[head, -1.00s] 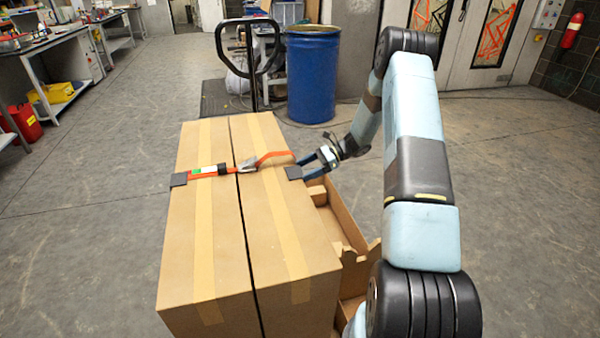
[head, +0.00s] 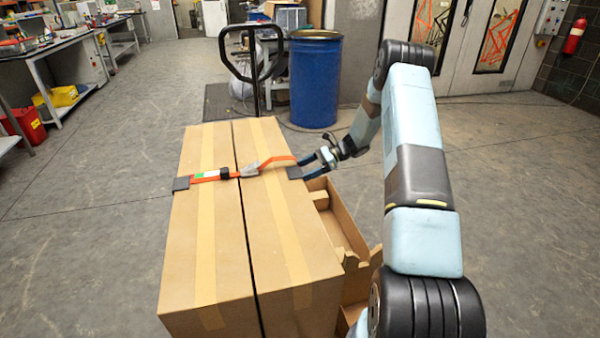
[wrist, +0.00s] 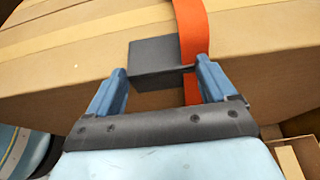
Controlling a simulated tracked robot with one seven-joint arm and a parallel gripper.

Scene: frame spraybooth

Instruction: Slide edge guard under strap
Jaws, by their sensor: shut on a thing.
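My gripper (wrist: 160,84) is shut on a dark grey edge guard (wrist: 157,58) at the upper right edge of the right carton. The guard also shows in the head view (head: 294,173). The orange strap (wrist: 190,28) runs over the carton edge at the guard's right side in the wrist view, passing down by the right finger. How far guard and strap overlap is unclear. In the head view the strap (head: 280,160) stands slightly raised above the right carton, with a grey buckle (head: 249,170) near the seam. A second dark guard (head: 181,184) sits under the strap's left end.
Two tall taped cartons (head: 205,255) stand side by side. A low brown cardboard tray or carton (head: 345,225) lies to their right, below my arm. A pallet-jack handle (head: 254,65) and blue drum (head: 314,80) stand behind. Floor at left is clear.

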